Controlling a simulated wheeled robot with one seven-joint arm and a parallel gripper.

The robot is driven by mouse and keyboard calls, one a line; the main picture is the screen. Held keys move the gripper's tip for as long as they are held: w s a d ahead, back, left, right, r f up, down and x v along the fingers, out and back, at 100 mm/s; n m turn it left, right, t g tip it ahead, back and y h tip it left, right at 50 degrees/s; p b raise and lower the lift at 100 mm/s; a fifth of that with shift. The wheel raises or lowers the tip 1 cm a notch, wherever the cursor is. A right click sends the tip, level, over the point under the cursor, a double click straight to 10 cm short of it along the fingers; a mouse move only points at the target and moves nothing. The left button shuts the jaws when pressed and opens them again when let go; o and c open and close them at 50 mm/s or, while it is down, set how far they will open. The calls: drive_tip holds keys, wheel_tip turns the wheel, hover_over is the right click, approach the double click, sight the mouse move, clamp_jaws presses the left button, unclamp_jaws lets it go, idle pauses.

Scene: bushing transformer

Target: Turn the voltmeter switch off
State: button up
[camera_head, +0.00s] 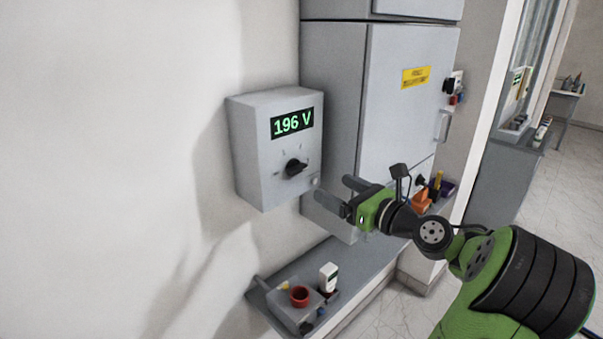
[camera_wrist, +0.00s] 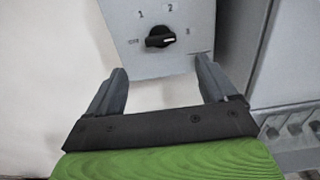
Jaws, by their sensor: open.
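The voltmeter (camera_head: 250,148) is a grey box on the wall, and its green display reads 196 V. Its black rotary switch (camera_head: 296,167) sits on the front face below the display. In the wrist view the switch knob (camera_wrist: 160,37) lies roughly sideways among the marks OFF, 1, 2 and 3; I cannot tell surely which mark it points to. My gripper (camera_head: 340,196) is open and empty, to the lower right of the switch and apart from it. In the wrist view the fingers (camera_wrist: 163,80) stand below the knob, one to each side, with nothing between them.
A grey cabinet (camera_head: 400,115) with a yellow label stands right of the voltmeter. Below is a grey shelf (camera_head: 350,262) with a tray holding a red cup (camera_head: 299,296) and a white handheld device (camera_head: 328,277). An orange holder (camera_head: 421,201) stands behind my arm. The wall left is bare.

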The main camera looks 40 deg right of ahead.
sight(301, 171)
drive_tip(key=w, duration=1.1)
drive_tip(key=shift+w+a, duration=0.1)
drive_tip(key=shift+w, duration=0.2)
drive_tip(key=shift+c, duration=0.3)
drive_tip(key=c, duration=1)
